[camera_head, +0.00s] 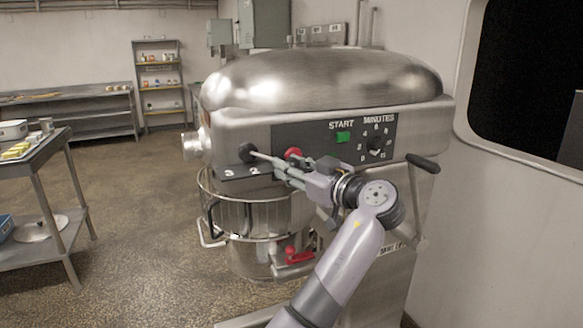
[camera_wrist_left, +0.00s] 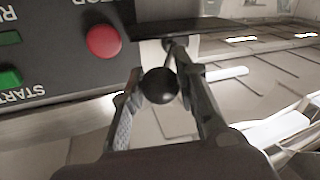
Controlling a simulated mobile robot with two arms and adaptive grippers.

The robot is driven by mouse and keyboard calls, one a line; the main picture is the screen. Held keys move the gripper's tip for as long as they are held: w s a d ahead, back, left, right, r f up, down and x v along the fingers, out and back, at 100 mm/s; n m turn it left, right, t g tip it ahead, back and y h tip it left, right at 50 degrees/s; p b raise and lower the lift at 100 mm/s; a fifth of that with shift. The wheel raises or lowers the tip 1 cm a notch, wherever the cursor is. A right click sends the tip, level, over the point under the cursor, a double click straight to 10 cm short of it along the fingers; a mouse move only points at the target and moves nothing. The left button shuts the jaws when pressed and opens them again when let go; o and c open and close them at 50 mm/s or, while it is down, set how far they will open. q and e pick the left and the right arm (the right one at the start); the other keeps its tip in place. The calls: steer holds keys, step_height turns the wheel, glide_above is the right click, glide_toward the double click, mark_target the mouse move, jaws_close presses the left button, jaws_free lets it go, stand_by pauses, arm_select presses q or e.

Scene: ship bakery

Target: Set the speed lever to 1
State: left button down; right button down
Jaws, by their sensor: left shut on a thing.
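The mixer's speed lever has a round black knob (camera_head: 247,152), seen in the head view at the left end of the control panel. Below it is a dark speed plate (camera_head: 236,174) showing 3 and 2; the rest of the plate is hidden behind my gripper. My left gripper (camera_head: 263,160) reaches in from the right and is shut on the lever. In the left wrist view the black knob (camera_wrist_left: 160,85) sits between the two fingers, with its thin stem running up toward the plate edge. I cannot tell the lever's exact setting. My right gripper is not in view.
A red button (camera_head: 293,153), green start button (camera_head: 343,137) and minutes dial (camera_head: 376,144) are close by on the panel. The wire bowl guard (camera_head: 240,212) is below. A black-handled crank (camera_head: 423,163) is on the right. Open floor lies left of the mixer.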

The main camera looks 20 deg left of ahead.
arm_select(q)
steer(key=c, duration=1.7)
jaws_free()
steer(key=shift+r, duration=0.15)
steer(key=o, duration=0.5)
steer(key=shift+w+d, duration=0.1)
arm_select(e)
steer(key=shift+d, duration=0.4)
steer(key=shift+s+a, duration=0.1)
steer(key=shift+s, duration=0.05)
arm_select(q)
step_height(320, 180, up, 10)
steer(key=shift+f, duration=0.15)
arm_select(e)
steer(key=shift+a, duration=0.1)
